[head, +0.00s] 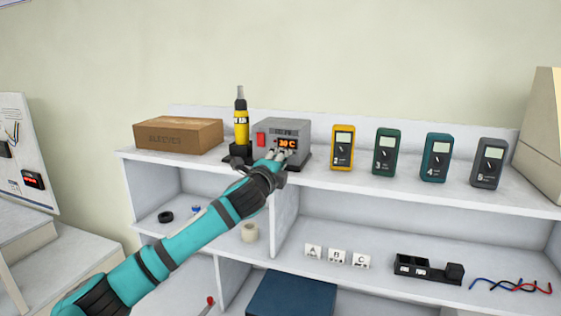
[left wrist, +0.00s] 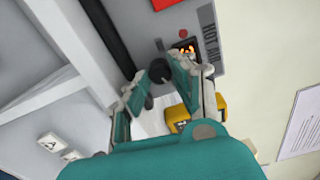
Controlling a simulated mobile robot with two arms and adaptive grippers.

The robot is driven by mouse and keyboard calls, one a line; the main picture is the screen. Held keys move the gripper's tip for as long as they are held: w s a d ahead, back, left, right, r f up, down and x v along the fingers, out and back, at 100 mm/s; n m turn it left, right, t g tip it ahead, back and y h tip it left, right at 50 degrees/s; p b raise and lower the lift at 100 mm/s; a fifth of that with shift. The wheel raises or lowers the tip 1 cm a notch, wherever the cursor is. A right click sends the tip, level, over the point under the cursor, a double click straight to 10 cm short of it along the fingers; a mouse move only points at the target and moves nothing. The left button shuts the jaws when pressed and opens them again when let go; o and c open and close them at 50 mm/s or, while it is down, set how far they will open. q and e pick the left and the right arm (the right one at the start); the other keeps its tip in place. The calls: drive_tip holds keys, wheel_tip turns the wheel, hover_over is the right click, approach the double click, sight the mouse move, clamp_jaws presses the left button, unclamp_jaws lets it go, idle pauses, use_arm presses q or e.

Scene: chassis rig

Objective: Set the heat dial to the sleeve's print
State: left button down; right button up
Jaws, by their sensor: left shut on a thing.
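The grey heat station (head: 289,128) stands on the top shelf, with a red switch (head: 261,140) and an orange display (head: 287,143) that appears to read 30 C. My left gripper (head: 281,156) is at the lower right of its front face. In the left wrist view its fingers (left wrist: 162,85) are closed around the small black dial (left wrist: 157,73). The fingers hide part of the dial, and its pointer cannot be read. A yellow hot-air tool (head: 241,122) stands upright left of the station. A brown box (head: 195,134) marked SLEEVES sits further left; no sleeve print is legible.
Several numbered meters (head: 342,147) stand right of the station on the top shelf. A panel (head: 22,150) stands at the left.

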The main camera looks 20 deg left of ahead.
use_arm(q)
drive_tip(key=c, duration=1.1)
unclamp_jaws()
drive_tip(key=shift+d, duration=0.1)
drive_tip(key=shift+s, duration=0.1)
drive_tip(key=s, duration=0.8)
drive_tip(key=shift+a, duration=0.2)
